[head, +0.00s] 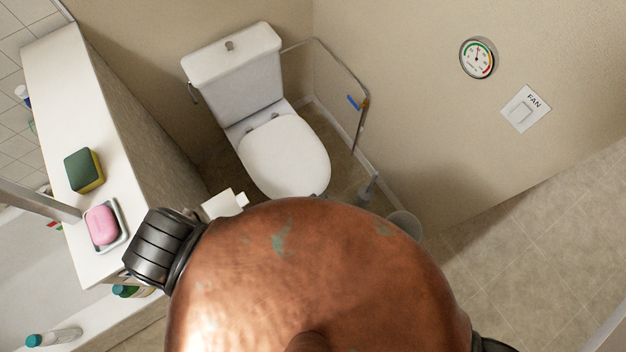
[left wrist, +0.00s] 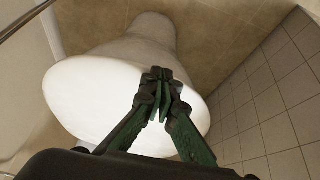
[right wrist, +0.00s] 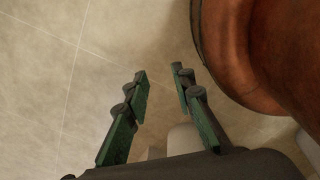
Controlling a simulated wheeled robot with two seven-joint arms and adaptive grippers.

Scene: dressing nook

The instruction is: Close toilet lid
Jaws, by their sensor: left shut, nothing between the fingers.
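The white toilet (head: 236,85) stands against the back wall in the head view. Its lid (head: 285,155) lies flat over the bowl, with no opening showing. My right gripper (right wrist: 160,78) is open and empty above the tiled floor.
A white ledge (head: 62,60) at left holds a green-yellow sponge (head: 84,170) and pink soap (head: 101,225) in a dish. A wall rail (head: 340,65) stands right of the toilet, with a toilet brush (head: 367,188) below. The floor at right (head: 560,230) is clear.

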